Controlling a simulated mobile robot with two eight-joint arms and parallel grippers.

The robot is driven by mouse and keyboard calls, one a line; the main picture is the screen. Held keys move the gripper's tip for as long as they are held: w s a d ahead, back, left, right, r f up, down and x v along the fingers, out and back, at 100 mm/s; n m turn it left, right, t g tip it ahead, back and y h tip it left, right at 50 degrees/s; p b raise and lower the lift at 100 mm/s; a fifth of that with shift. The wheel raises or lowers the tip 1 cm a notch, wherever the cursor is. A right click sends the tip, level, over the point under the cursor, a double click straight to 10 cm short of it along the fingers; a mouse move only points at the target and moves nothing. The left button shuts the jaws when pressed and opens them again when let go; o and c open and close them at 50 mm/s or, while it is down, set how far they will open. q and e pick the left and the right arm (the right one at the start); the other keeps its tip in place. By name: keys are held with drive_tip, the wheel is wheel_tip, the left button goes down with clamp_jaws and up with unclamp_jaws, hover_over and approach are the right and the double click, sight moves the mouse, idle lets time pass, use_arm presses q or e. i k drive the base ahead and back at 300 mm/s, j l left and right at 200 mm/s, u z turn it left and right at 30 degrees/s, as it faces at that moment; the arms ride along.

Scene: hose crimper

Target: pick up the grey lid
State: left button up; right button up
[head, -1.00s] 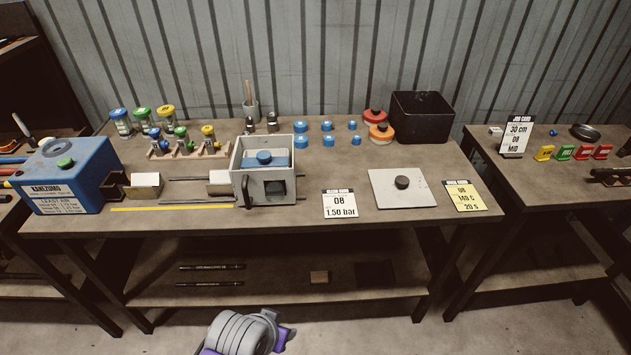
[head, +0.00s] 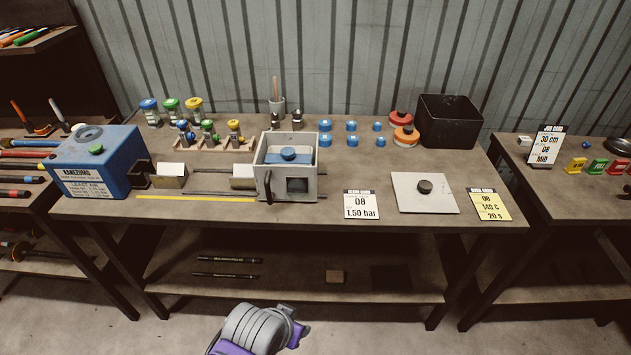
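The grey lid (head: 412,198) is a flat, light grey square plate with a round black knob in its middle. It lies flat on the right part of the workbench (head: 290,218), near the front edge. It sits between a white card (head: 361,205) reading 1.50 bar and a yellow card (head: 488,205). Nothing touches the knob. A grey and purple part of one of my arms shows at the bottom, in front of the bench and well away from the lid. Neither gripper's fingers can be seen.
A grey open-topped box (head: 308,185) with a blue block inside stands left of the lid. Behind the lid are red and orange round containers (head: 404,135) and a black bin (head: 462,121). A blue machine (head: 100,165) stands at the left end. The space above the lid is clear.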

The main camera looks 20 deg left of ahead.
sight(415, 192)
drive_tip(key=i+l, duration=0.3)
drive_tip(key=i+l+u, duration=0.15)
drive_tip(key=i+l, duration=0.15)
drive_tip(key=l, duration=0.15)
drive_tip(key=i+l, duration=0.25)
drive_tip(key=l+u, duration=0.05)
drive_tip(key=l, duration=0.05)
